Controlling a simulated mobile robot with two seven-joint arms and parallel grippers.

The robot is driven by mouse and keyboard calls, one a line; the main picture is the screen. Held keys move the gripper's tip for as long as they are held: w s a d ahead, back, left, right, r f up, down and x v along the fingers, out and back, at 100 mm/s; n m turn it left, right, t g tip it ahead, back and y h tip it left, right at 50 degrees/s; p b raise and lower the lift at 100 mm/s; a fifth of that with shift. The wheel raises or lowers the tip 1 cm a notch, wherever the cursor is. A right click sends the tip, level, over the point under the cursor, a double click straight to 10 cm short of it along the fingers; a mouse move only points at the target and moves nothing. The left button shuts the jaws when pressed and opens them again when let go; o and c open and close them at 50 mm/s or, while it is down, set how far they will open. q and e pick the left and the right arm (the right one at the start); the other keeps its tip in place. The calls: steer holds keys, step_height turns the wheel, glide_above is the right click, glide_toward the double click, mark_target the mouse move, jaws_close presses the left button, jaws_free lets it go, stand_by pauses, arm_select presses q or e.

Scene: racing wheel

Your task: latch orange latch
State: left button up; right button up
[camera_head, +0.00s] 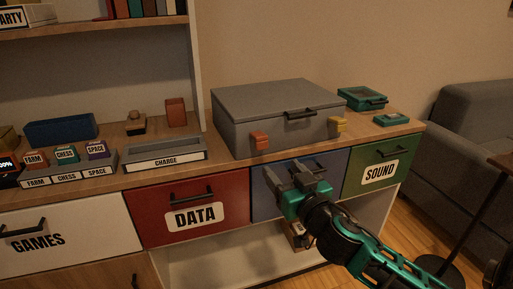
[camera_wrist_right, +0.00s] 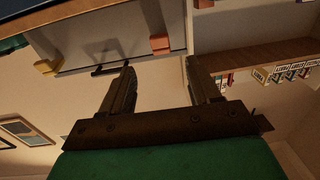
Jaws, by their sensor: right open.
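A closed grey case (camera_head: 240,108) stands on the cabinet top, with a black handle on its front lid edge. The orange latch (camera_head: 259,140) is low on the left of its front face; whether it is fastened is too small to tell. The orange latch also shows in the right wrist view (camera_wrist_right: 160,44), beyond the gap between the fingers. My right gripper (camera_head: 288,172) is open and empty, in front of the blue drawer, below and right of the orange latch and apart from it. My left gripper is not in view.
A yellow latch (camera_head: 340,125) is on the right of the case front. The blue drawer (camera_head: 262,196) and its handle are close behind my right gripper. A grey CHARGE tray (camera_head: 165,161) lies left of the case; teal boxes (camera_head: 361,98) stand right.

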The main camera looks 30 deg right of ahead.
mark_target(263, 147)
steer(key=w, duration=0.3)
steer(key=w+d, duration=0.1)
steer(key=w, duration=0.3)
steer(key=w+d, duration=0.1)
steer(key=w, duration=0.3)
steer(key=shift+w+d+b, duration=0.15)
steer(key=shift+w+b, duration=0.15)
steer(key=shift+w, duration=0.4)
steer(key=shift+c, duration=0.4)
